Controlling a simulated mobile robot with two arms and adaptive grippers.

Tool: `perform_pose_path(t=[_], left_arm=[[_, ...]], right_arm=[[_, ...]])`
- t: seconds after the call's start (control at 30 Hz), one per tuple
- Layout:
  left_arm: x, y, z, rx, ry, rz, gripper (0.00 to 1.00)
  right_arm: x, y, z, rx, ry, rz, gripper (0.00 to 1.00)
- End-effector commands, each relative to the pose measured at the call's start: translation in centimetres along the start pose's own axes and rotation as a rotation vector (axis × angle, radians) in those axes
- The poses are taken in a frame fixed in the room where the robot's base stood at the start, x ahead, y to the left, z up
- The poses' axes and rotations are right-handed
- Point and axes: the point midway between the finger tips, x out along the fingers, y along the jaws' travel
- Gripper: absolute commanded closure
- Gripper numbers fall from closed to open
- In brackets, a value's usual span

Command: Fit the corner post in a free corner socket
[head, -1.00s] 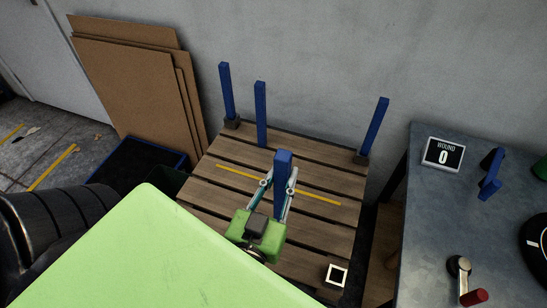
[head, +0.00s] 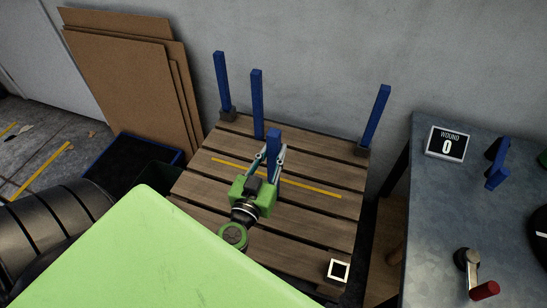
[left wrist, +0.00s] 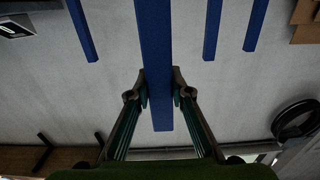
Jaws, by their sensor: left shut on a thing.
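My left gripper (head: 269,165) is shut on a blue corner post (head: 273,143) and holds it about upright over the middle of the slatted pallet (head: 210,183). The held post (left wrist: 156,55) also runs between the fingers in the left wrist view. Blue posts stand at the back left corner (head: 222,82) and back right corner (head: 376,115), in dark sockets. Another blue post (head: 257,105) stands along the back edge; its foot is partly unclear. A white-outlined socket (head: 338,271) at the near right corner is empty. The near left corner is hidden. My right gripper is not in view.
A grey bench (head: 430,200) stands at the right, with a sign (head: 446,144) reading WOUND 0, a blue bracket (head: 497,170) and a red-handled crank (head: 484,290). Cardboard sheets (head: 125,80) lean on the wall. A dark bin (head: 145,160) sits left of the pallet.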

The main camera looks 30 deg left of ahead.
Motion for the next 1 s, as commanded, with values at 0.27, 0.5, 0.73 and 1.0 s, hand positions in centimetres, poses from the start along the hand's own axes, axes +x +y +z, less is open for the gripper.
perform_pose_path(t=[0.27,0.5,0.73,1.0], left_arm=[[0.0,0.0,0.7,0.000,0.004,0.000,1.00],[0.0,0.0,1.0,0.000,0.002,0.000,0.64],[0.0,0.0,1.0,0.000,0.002,0.000,0.64],[-1.4,0.0,0.9,0.002,-0.003,0.000,0.64]], right_arm=[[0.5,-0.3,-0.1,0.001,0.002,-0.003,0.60],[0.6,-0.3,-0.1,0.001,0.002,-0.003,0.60],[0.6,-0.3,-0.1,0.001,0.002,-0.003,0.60],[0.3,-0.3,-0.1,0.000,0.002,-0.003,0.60]])
